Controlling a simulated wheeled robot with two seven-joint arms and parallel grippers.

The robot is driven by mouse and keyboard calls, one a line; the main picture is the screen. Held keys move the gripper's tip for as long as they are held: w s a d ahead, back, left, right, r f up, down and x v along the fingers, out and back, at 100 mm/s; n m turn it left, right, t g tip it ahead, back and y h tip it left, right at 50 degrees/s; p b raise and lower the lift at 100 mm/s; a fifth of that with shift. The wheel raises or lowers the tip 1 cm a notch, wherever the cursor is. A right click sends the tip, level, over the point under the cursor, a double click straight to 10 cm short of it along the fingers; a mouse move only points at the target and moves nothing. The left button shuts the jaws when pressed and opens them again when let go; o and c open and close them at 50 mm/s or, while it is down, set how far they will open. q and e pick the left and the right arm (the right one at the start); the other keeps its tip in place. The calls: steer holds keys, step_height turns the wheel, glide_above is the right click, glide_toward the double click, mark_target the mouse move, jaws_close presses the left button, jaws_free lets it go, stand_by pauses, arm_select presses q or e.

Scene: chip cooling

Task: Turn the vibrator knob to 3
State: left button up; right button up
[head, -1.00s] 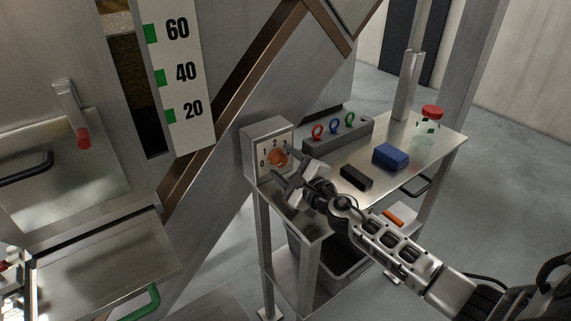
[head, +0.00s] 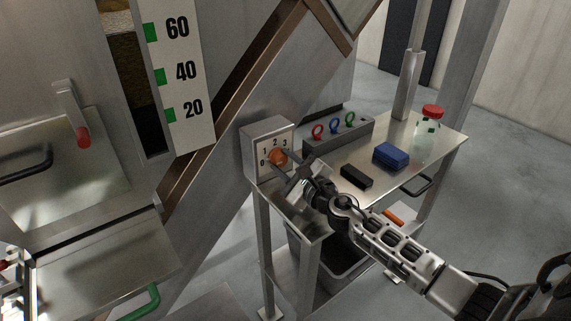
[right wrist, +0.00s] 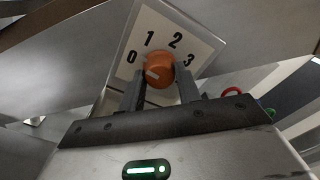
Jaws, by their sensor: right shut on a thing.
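The vibrator control box (head: 250,149) is a grey metal box at the near left corner of the side table. Its white dial plate carries the numbers 0, 1, 2 and 3 around an orange round knob (head: 277,157). In the right wrist view the knob (right wrist: 159,67) sits between the two dark fingers of my right gripper (right wrist: 160,88), which is shut on it. A pale mark on the knob points to the lower left, on the 0 side. In the head view my right gripper (head: 283,172) reaches the dial from the lower right.
The steel side table (head: 440,142) holds a grey block with colored rings (head: 338,136), a black block (head: 356,177), a blue block (head: 391,155) and a red-capped jar (head: 430,123). A dark bin (head: 340,262) stands below. The large metal machine fills the left.

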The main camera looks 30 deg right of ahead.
steer(key=m, duration=1.4)
steer(key=shift+m, duration=0.3)
steer(key=m, duration=0.5)
steer(key=shift+m, duration=0.3)
steer(key=m+p, duration=0.1)
steer(key=m, duration=0.4)
steer(key=shift+p, duration=0.35)
arm_select(q)
steer(key=shift+s+a+r, duration=0.1)
steer(key=shift+a+r, duration=0.1)
steer(key=shift+r, duration=0.15)
arm_select(e)
steer(key=shift+m, duration=1)
